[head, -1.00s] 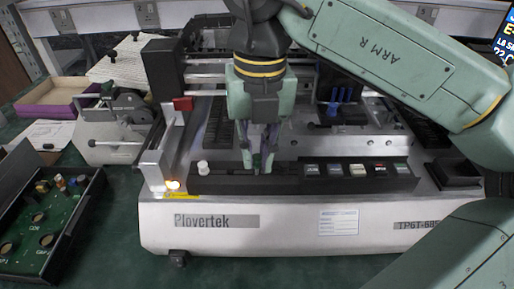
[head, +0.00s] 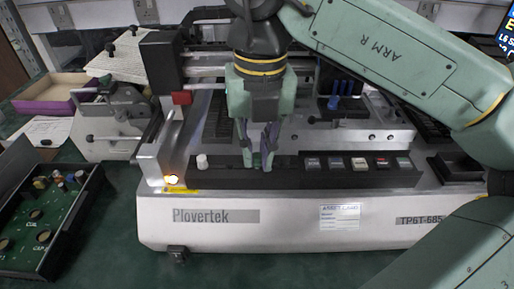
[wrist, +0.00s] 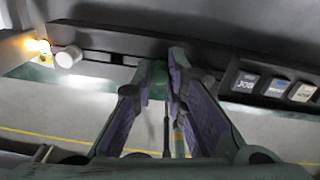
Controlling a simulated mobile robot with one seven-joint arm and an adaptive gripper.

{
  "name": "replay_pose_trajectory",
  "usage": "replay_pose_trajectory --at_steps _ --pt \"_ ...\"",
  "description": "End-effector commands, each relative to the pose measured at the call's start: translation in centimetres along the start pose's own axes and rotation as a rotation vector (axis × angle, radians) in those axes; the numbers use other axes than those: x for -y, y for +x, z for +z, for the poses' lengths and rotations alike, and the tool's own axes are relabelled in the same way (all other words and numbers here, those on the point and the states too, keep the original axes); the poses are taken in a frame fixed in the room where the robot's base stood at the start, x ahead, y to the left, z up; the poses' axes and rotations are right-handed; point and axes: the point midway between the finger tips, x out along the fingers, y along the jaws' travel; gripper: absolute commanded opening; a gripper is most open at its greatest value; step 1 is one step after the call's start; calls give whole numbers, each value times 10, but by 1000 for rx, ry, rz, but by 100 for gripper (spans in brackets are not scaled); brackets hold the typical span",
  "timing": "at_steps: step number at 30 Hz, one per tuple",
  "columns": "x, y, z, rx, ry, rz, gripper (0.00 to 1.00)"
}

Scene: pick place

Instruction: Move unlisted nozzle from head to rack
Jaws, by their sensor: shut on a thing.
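My gripper (head: 260,158) hangs over the front of the Plovertek machine (head: 290,222), fingers pointing down at the long black front bar (head: 228,175). In the wrist view its purple-padded fingers (wrist: 160,75) close on a small green piece (wrist: 158,88), which seems to be the nozzle. The piece is largely hidden by the fingertips, and I cannot tell whether it touches the bar. Several blue upright pegs (head: 340,90) stand on the machine behind and to the right of my gripper. I cannot tell for sure which parts are the head and the rack.
Labelled buttons (head: 358,163) line the bar to the right of my gripper. A white knob (head: 202,161) and a lit lamp (head: 172,180) are to its left. A black-walled tray with a green board (head: 35,225) lies at far left. A black square bin (head: 460,167) is at right.

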Motion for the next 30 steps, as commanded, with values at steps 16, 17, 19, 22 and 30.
replay_pose_trajectory --at_steps 16,17,19,22,30 --pt "0 0 0 0 0 0 36" --pt "0 0 0 0 0 0 36" --pt "0 0 0 0 0 0 36" --pt "0 0 0 0 0 0 34" --pt "0 0 0 0 0 0 21"
